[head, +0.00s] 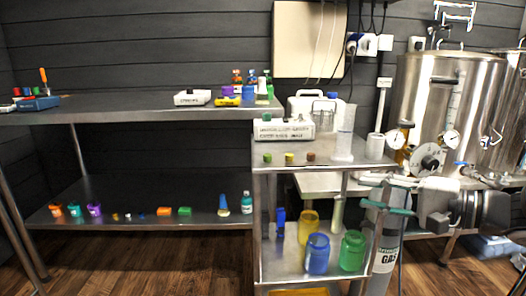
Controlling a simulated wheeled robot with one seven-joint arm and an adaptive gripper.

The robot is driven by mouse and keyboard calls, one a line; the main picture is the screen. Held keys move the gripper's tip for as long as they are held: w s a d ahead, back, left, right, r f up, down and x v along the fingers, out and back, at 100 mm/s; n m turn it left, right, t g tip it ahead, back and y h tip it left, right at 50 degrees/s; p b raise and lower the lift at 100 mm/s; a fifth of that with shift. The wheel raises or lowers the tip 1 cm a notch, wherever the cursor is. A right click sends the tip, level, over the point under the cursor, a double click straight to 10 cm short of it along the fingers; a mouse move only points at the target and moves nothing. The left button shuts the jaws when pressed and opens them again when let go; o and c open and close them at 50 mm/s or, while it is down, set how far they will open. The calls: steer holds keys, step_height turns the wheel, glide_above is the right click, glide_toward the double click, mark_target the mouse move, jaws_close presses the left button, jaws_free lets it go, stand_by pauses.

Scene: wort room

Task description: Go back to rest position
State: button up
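My gripper (372,194) is at the right of the head view, in front of the gas cylinder (387,246). It points left, and its two fingers with teal parts are spread apart, one above the other. No object shows between them. My wrist and arm come in from the right edge. The gripper appears just right of the small steel trolley (377,161); its exact distance from the trolley cannot be told.
Glass jars, blue (318,255) and green (353,251), stand on the trolley's lower shelf. A white measuring cylinder (344,134) stands above. Steel kettles (420,95) stand behind my arm. A long steel table (120,105) with bottles and boxes is left. Wooden floor shows below.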

steer(key=s+a+n+g+h, duration=0.1)
steer(key=s+a+n+g, duration=0.65)
steer(key=s+a, duration=0.75)
steer(key=s+d+f+n+g+h, duration=0.1)
steer(key=s+d+f+g+h, duration=0.1)
steer(key=s+d+h, duration=0.5)
steer(key=s+d+f+g+h, duration=0.15)
steer(key=s+d+h, duration=0.25)
steer(key=s, duration=0.6)
step_height(320, 180, up, 39)
steer(key=t+p, duration=0.4)
steer(key=p, duration=3.5)
steer(key=shift+w, duration=0.15)
steer(key=shift+d+f+n, duration=0.1)
steer(key=shift+n, duration=0.15)
